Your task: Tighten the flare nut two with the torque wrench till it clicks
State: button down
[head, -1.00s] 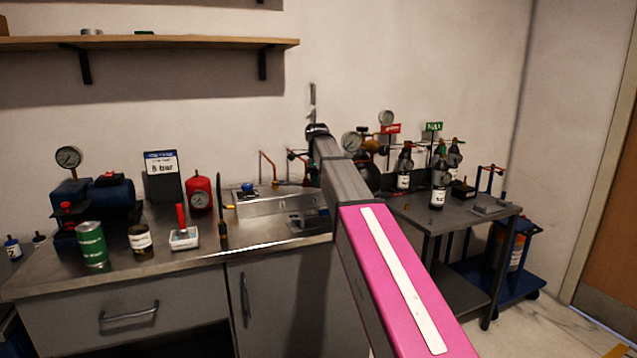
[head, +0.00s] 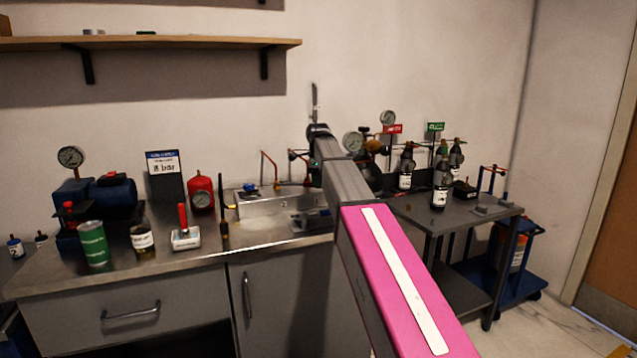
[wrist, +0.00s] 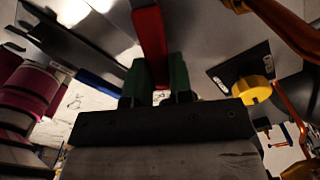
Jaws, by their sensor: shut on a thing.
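In the wrist view my gripper (wrist: 154,88) is shut, its green fingers on both sides of a red bar (wrist: 150,42), which looks like the torque wrench's handle. The wrench's far end is not clear there. In the head view a thin grey upright piece (head: 315,101) rises above my arm's far end; I cannot tell if it is part of the wrench. My arm hides the gripper in that view. Copper pipes (head: 269,166) stand at the bench fixture (head: 262,203), and a copper pipe (wrist: 288,28) shows right in the wrist view. I cannot pick out flare nut two.
A grey cart (head: 467,228) with bottles stands right. A yellow knob (wrist: 253,90) is near my gripper's right.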

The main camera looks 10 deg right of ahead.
jog(key=shift+w+a, duration=0.25)
jog(key=shift+a, duration=0.65)
dwell(0.4)
jog(key=c, duration=1.7)
grip_release()
grip_shut()
jog(key=shift+s+a+m, duration=0.35)
jog(key=shift+s+m, duration=0.3)
jog(key=shift+s, duration=0.1)
jog(key=shift+s+a+m, duration=0.3)
jog(key=shift+s+m, duration=0.35)
jog(key=shift+s, duration=0.05)
jog(key=shift+s+a+m, duration=0.35)
jog(key=shift+s+m, duration=0.35)
jog(key=shift+s, duration=0.1)
jog(key=shift+s+a+m, duration=1.05)
jog(key=shift+s+m, duration=0.15)
jog(key=shift+m, duration=0.1)
jog(key=shift+w+d+n, duration=0.45)
jog(key=shift+w+n, duration=0.15)
jog(key=shift+w, duration=0.05)
